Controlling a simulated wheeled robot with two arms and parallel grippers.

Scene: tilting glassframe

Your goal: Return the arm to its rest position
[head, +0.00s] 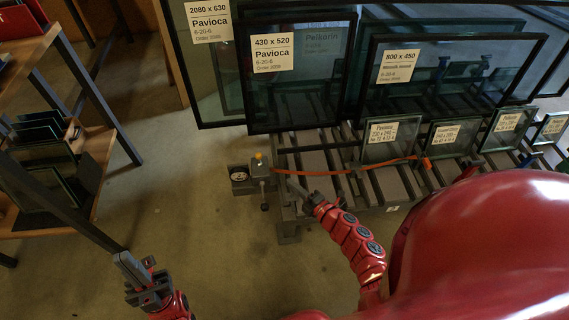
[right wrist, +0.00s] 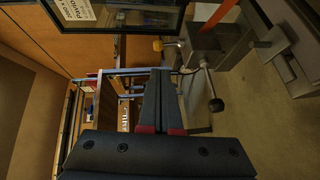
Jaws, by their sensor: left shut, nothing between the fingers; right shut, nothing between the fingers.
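My left gripper (head: 124,260) is at the lower left of the head view, above bare floor, with its fingers together and nothing between them. I cannot tell whether the right fingers touch the rack or the orange strap (head: 340,172).
Framed glass panes with labels stand on the rack, large ones behind (head: 300,75) and small ones in front (head: 392,138). A wooden shelf (head: 100,145) with small panes stands at left. The floor (head: 190,190) between shelf and rack is clear.

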